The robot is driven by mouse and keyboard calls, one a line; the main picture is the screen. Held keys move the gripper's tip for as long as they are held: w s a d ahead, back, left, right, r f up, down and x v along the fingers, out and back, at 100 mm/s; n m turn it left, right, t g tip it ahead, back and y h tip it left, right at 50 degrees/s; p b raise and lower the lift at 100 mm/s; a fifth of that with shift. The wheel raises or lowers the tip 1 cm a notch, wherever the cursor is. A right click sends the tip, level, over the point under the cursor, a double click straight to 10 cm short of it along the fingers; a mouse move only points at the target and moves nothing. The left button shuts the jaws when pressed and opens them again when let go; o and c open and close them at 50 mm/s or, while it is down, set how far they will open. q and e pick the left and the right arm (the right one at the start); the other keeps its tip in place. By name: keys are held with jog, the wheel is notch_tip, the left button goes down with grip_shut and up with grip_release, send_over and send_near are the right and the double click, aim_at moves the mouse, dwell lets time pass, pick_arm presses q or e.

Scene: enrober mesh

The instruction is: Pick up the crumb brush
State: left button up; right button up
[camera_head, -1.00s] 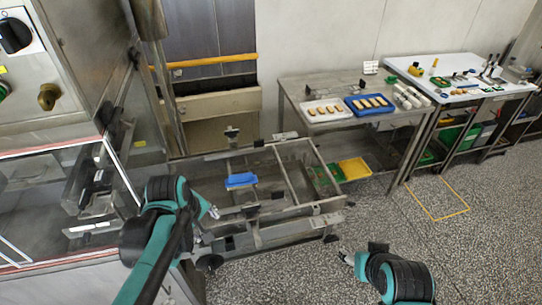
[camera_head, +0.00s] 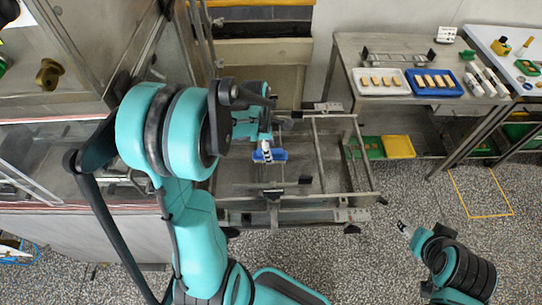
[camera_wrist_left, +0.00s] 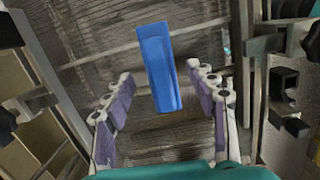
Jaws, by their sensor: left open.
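A long blue object (camera_head: 278,155), the likely crumb brush, lies on the metal frame cart in the middle of the head view. In the left wrist view the blue object (camera_wrist_left: 158,62) lies lengthwise, tilted slightly, and its lower end is between the fingers in the picture. My left gripper (camera_head: 265,143) is over it in the head view and hides part of it. In the left wrist view my left gripper (camera_wrist_left: 163,88) is open, with a purple-padded finger on each side and nothing held. My right gripper (camera_head: 402,228) is far to the right above the floor; its jaws are too small to read.
The low metal cart (camera_head: 343,142) has rails and crossbars around the blue object. A steel table (camera_head: 400,52) at the back right bears a white tray (camera_head: 357,88) and a blue tray (camera_head: 410,90) of pastries. Green and yellow bins (camera_head: 398,147) sit beneath. Speckled floor (camera_head: 400,280) is open in front.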

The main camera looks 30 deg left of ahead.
pick_arm(q)
jog(key=shift+d+f, duration=0.1)
jog(key=shift+f, duration=0.7)
grip_shut()
jog(key=shift+r, duration=0.1)
